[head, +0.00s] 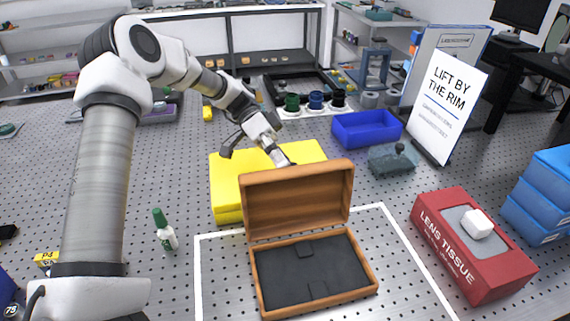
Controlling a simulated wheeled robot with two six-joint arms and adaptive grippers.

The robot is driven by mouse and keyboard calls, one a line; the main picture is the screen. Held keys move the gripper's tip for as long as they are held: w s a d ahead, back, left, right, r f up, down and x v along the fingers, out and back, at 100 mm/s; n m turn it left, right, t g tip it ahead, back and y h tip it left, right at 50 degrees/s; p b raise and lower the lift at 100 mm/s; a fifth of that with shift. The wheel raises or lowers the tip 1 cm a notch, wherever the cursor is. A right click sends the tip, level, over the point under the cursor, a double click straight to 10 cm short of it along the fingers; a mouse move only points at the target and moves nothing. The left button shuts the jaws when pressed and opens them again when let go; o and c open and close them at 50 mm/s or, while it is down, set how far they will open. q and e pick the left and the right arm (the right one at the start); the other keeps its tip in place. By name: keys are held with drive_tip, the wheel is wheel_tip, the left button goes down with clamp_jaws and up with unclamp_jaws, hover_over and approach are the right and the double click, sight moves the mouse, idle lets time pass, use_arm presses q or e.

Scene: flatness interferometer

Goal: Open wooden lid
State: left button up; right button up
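The wooden box (317,308) sits inside the white outline on the perforated table, with a dark lined interior. Its wooden lid (297,200) stands raised at the back edge, roughly upright, so the box is open. My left arm reaches in from the left, and my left gripper (280,158) is behind the lid's upper edge, over the yellow block. The lid hides part of the fingertips, so I cannot tell whether they touch the lid or how far apart they are. My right gripper is not in view.
A yellow block (228,190) lies behind the lid. A red lens tissue box (470,247) stands right, near blue bins (540,195). A blue tray (366,128), a grey block with a knob (393,160) and a sign (447,95) are behind. A small green-capped bottle (165,232) stands left.

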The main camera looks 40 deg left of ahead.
use_arm(q)
drive_tip(key=shift+a+f, duration=0.15)
drive_tip(key=shift+f, duration=0.1)
drive_tip(key=shift+c, duration=0.3)
drive_tip(key=v, duration=1.2)
drive_tip(key=shift+r, duration=0.2)
drive_tip(key=shift+w+r, duration=0.1)
